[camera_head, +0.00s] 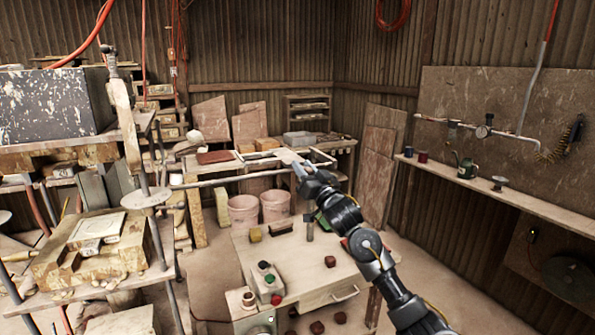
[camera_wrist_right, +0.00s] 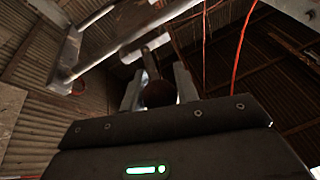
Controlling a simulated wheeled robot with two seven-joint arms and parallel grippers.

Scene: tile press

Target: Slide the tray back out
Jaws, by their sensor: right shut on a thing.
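My right gripper (camera_head: 298,164) reaches up and left, its fingertips beside a pale flat piece (camera_head: 287,156) and a metal bar frame (camera_head: 225,179). In the right wrist view my gripper (camera_wrist_right: 158,88) is closed around a dark rounded handle (camera_wrist_right: 157,94). A metal frame (camera_wrist_right: 68,62) shows beyond it. I cannot tell for sure how handle and frame join, or which part is the tray. The press (camera_head: 105,235) stands at the left, with a pale tile-like slab (camera_head: 97,227) on its wooden block. My left gripper is out of view.
A wall shelf (camera_head: 480,185) runs along the right. Open floor (camera_head: 430,285) lies at right.

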